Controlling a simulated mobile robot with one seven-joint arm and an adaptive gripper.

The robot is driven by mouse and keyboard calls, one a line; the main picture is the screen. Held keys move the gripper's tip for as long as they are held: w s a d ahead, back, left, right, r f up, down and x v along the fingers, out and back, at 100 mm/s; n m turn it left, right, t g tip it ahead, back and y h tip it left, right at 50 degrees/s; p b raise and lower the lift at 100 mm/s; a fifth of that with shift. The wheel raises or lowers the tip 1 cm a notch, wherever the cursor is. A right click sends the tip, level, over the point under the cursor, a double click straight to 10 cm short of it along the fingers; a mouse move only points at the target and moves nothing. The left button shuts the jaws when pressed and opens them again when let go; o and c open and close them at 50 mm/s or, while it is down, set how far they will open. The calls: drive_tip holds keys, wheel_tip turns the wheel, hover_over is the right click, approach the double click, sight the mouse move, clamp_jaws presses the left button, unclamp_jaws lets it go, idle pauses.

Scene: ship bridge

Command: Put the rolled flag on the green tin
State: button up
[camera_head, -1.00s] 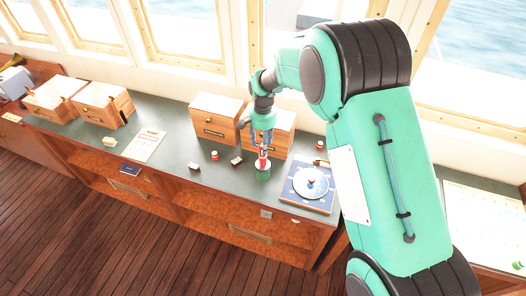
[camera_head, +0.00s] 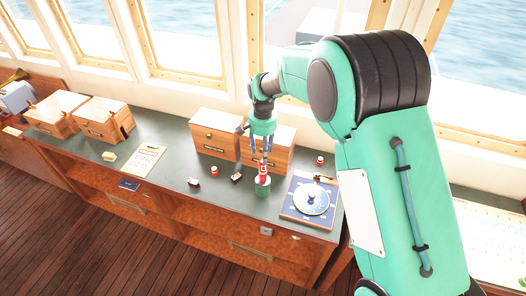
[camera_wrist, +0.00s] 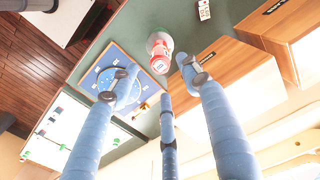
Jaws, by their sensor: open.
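The rolled flag (camera_head: 263,171), red and white, stands upright on the green tin (camera_head: 263,188) on the dark green counter. In the wrist view the flag (camera_wrist: 159,63) appears end-on just beyond my fingers, with the tin (camera_wrist: 156,39) partly hidden beneath it. My gripper (camera_head: 262,152) is open above the flag, its blue fingers pointing down and spread. In the wrist view its fingers (camera_wrist: 160,86) surround an empty space, and I see no finger touching the flag.
Wooden boxes (camera_head: 215,138) stand behind the tin. A blue board with a pale disc (camera_head: 311,201) lies to its right. Small red-and-white rolls (camera_head: 214,171) and dark-and-white pieces (camera_head: 236,177) lie nearby.

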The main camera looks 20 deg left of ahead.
drive_tip(key=shift+r, duration=0.1)
idle(0.3)
drive_tip(key=shift+d+r, duration=0.25)
drive_tip(key=shift+r, duration=0.05)
drive_tip(key=s+d+r+t, duration=0.1)
drive_tip(key=s+d+r, duration=0.3)
drive_tip(key=d+r, duration=0.8)
drive_tip(key=s+d+r+t, duration=0.1)
drive_tip(key=s+d+r, duration=0.3)
drive_tip(key=d+r, duration=0.8)
drive_tip(key=s+d+r+t, duration=0.1)
drive_tip(key=s+d+r, duration=0.2)
drive_tip(key=s+d, duration=0.35)
drive_tip(key=s+d+r+t, duration=0.1)
drive_tip(key=s+d+r, duration=0.2)
drive_tip(key=s+d, duration=0.35)
drive_tip(key=s+d+f+t, duration=0.1)
drive_tip(key=s+d+f, duration=0.1)
drive_tip(key=s+d, duration=0.6)
drive_tip(key=s, duration=0.5)
drive_tip(key=shift+s+d+t, duration=0.25)
drive_tip(key=shift+s+t, duration=0.05)
drive_tip(key=shift+s, duration=0.1)
